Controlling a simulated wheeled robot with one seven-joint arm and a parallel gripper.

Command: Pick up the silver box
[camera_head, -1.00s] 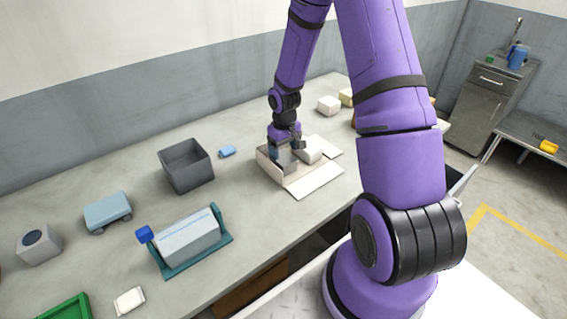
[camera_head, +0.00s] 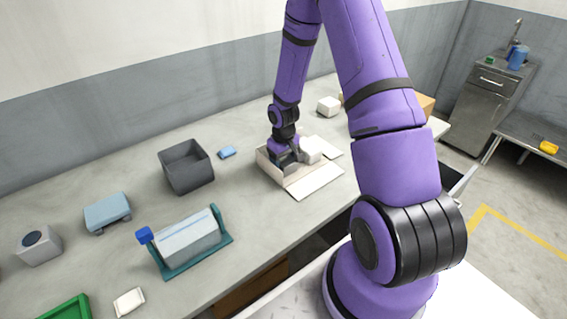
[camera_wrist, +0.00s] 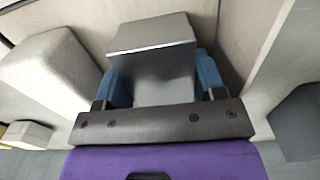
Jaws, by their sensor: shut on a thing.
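The silver box (camera_wrist: 152,36) stands between the two blue fingers of my gripper (camera_wrist: 160,78) in the wrist view, and the fingers are shut on its sides. In the head view my gripper (camera_head: 285,158) reaches down into an open cardboard box (camera_head: 316,187) with spread flaps. The silver box is mostly hidden behind the gripper there. A white block (camera_head: 311,149) sits just right of the gripper in the same cardboard box; it also shows at the left in the wrist view (camera_wrist: 48,72). I cannot tell whether the silver box touches the carton's floor.
The carton's walls are close around the gripper. A grey open bin (camera_head: 187,172) and a small blue block (camera_head: 227,152) stand to the left. A teal-framed grey roller (camera_head: 189,238) is nearer the front. Another white block (camera_head: 328,106) stands behind the carton.

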